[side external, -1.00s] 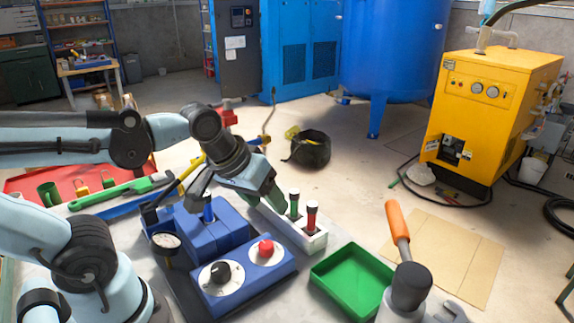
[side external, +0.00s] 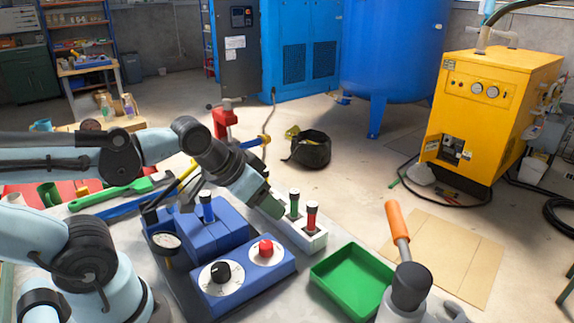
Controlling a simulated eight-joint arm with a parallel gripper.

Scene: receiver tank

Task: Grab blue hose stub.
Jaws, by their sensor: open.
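My gripper (side external: 271,206) is to the right of the stub, pointing down and right at the left end of the white rack (side external: 312,243). It is open, apart from the blue stub; its fingertips are small and partly hard to make out. A green stub (side external: 294,207) and a red stub (side external: 311,218) stand upright in the white rack, just right of my gripper.
A blue control box (side external: 243,290) with black and red knobs stands in front. A gauge (side external: 167,241) is at the left, a green tray (side external: 350,277) at the right. An orange-handled lever (side external: 398,222) rises at the front right. A red vise (side external: 225,120) stands behind my arm.

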